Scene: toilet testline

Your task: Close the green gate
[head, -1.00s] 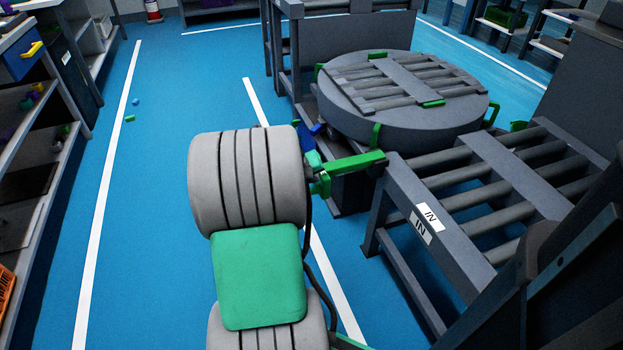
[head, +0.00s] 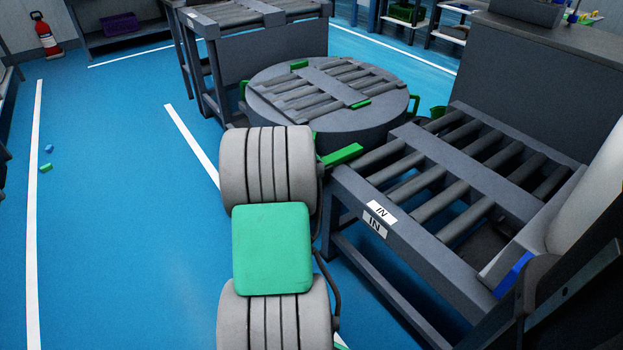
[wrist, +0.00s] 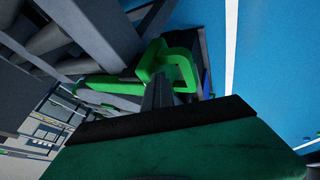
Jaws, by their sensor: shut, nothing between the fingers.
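The green gate shows in the head view as a green bar (head: 342,155) between the round turntable and the IN conveyor; its left part is hidden behind my arm. In the wrist view its bar (wrist: 105,86) runs left from a squarish green loop handle (wrist: 181,58). My gripper (wrist: 158,88) is shut and empty, its dark fingers pointing at the loop. The fingertips overlap the lower left of the loop in the picture; I cannot tell whether they touch it. In the head view my gripper is hidden behind my arm.
The IN conveyor (head: 350,196) stands right of my arm, with the round grey turntable (head: 330,127) beyond it. Another roller conveyor (head: 265,50) stands behind. The blue floor (head: 120,200) at left is clear except for small blocks (head: 46,168). A fire extinguisher (head: 46,35) stands far left.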

